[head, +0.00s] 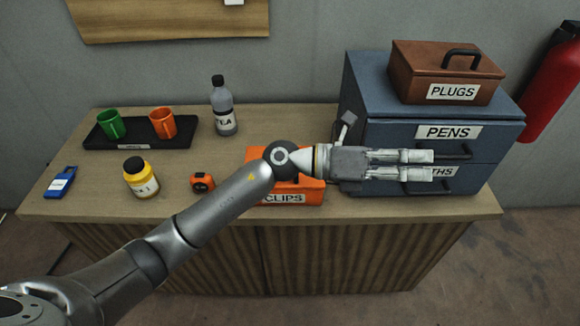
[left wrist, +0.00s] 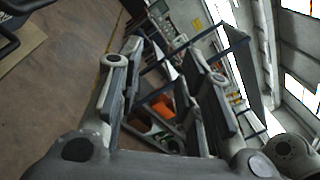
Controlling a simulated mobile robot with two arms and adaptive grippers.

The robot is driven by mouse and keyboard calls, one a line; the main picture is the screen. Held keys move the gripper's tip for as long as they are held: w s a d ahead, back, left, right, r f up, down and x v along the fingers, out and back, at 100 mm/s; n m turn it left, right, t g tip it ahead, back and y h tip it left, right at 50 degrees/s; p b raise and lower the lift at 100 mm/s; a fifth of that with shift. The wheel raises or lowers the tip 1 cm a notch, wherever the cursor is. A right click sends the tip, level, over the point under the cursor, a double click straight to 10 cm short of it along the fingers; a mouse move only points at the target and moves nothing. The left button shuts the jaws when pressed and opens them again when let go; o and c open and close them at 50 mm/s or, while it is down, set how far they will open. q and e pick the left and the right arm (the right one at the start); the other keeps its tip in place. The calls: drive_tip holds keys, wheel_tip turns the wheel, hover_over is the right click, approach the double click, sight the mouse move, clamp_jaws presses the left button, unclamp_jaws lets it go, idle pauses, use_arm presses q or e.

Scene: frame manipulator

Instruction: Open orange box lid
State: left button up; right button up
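The orange box (head: 312,190) labelled CLIPS sits on the cabinet top, left of the blue drawer unit. My left wrist and forearm cover most of its top, so its lid and any handle are mostly hidden. Only a strip of orange (head: 256,152) shows behind the arm. My left gripper (head: 433,164) is past the box to the right, in front of the drawer unit, pointing right. In the left wrist view its fingers (left wrist: 160,58) are apart with nothing between them. My right gripper is not in view.
The blue drawer unit (head: 375,95), labelled PENS, carries a brown PLUGS box (head: 415,75). An orange tape measure (head: 202,182), yellow jar (head: 140,180), bottle (head: 223,108), blue item (head: 61,184) and black tray (head: 100,141) with green (head: 112,124) and orange (head: 162,123) mugs stand left.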

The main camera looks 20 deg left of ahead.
use_arm(q)
drive_tip(key=w+a+f+m+g+y, duration=0.2)
drive_tip(key=a+f+m+g+y, duration=0.1)
drive_tip(key=a+f+m+y, duration=0.55)
drive_tip(key=w+a+r+n+t+y, duration=0.1)
drive_tip(key=w+a+y, duration=0.2)
drive_tip(key=a+y, duration=0.35)
drive_tip(key=w+a+t+y, duration=0.1)
drive_tip(key=w+a+y, duration=0.25)
drive_tip(key=a, duration=0.55)
drive_tip(key=shift+y, duration=0.35)
drive_tip(key=f+p, duration=0.1)
drive_tip(key=f, duration=0.2)
drive_tip(key=f+p, duration=0.1)
drive_tip(key=f, duration=0.2)
drive_tip(key=w+f+p, duration=0.1)
drive_tip(key=f, duration=0.2)
drive_tip(key=shift+a+f+p, duration=0.1)
drive_tip(key=shift+f+p, duration=0.25)
drive_tip(key=shift+w+f, duration=0.1)
drive_tip(key=shift+f, duration=0.3)
drive_tip(key=shift+c, duration=0.4)
clamp_jaws()
